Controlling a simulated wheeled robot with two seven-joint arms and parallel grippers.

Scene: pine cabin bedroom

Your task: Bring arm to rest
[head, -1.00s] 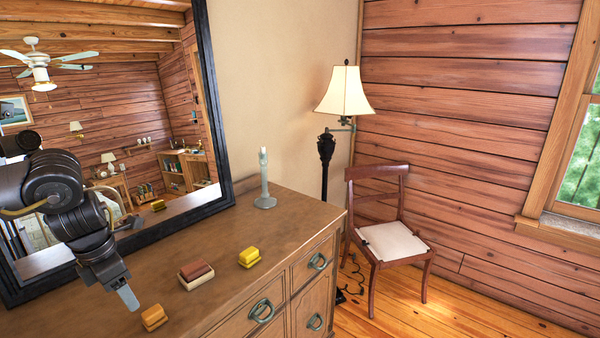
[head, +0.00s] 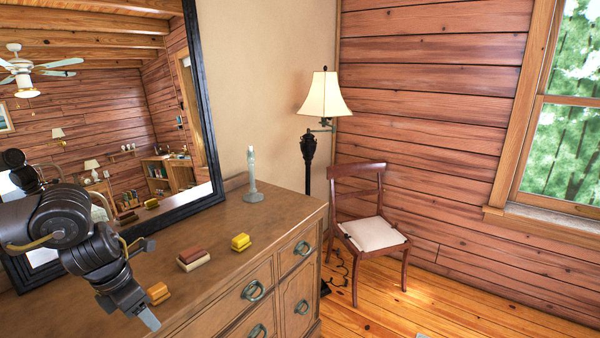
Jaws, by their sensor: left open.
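My left arm comes in from the left, over the wooden dresser (head: 222,215). My left gripper (head: 148,318) points down near the dresser's front edge, open and with nothing seen between its fingers. An orange block (head: 158,292) lies on the dresser just behind the gripper, partly hidden by it. A red-brown and cream block (head: 193,258) lies farther right, and a yellow block (head: 240,241) lies beyond that. My right gripper is not in view.
A pale green candlestick (head: 253,178) stands at the dresser's back right. A black-framed mirror (head: 208,120) stands behind the dresser. A floor lamp (head: 324,100) and a wooden chair (head: 370,232) stand to the right. The wooden floor right of the chair is mostly clear.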

